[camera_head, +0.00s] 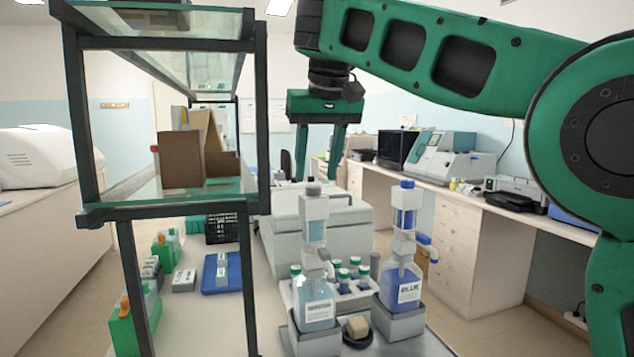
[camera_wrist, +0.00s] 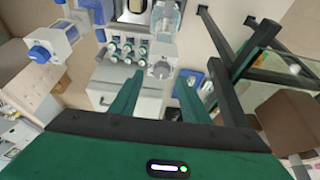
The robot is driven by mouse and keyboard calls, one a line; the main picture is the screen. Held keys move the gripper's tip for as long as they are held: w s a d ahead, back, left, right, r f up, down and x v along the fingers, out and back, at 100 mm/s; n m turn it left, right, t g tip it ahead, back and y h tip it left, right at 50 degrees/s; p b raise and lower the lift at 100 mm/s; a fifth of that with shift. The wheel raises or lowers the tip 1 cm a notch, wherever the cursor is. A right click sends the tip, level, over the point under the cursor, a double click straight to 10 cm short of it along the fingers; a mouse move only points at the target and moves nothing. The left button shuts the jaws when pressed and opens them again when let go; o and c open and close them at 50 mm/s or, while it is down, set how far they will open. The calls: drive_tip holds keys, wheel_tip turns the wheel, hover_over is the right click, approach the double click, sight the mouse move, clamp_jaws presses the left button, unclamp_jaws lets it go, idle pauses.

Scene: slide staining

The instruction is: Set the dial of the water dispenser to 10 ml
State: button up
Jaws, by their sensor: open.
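Two bottle-top dispensers stand on the bench. The left one, with pale clear liquid, looks like the water dispenser (camera_head: 315,303); its label is too small to read. Its grey round top knob (camera_head: 313,188) also shows in the wrist view (camera_wrist: 161,69). My gripper (camera_head: 318,177) is open and empty, fingers pointing down, just above this knob in the head view. In the wrist view the knob lies between and slightly beyond the fingertips (camera_wrist: 158,82). I see no contact, and the dial setting is not readable.
The blue-liquid dispenser (camera_head: 400,284) with a blue top stands close on the right; it also shows in the wrist view (camera_wrist: 48,45). Several green-capped bottles (camera_head: 343,276) stand behind. A dark-framed glass shelf (camera_head: 258,120) rises on the left, holding cardboard boxes (camera_head: 181,160).

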sight(313, 191)
drive_tip(key=shift+x, duration=1.45)
drive_tip(key=c, duration=1.1)
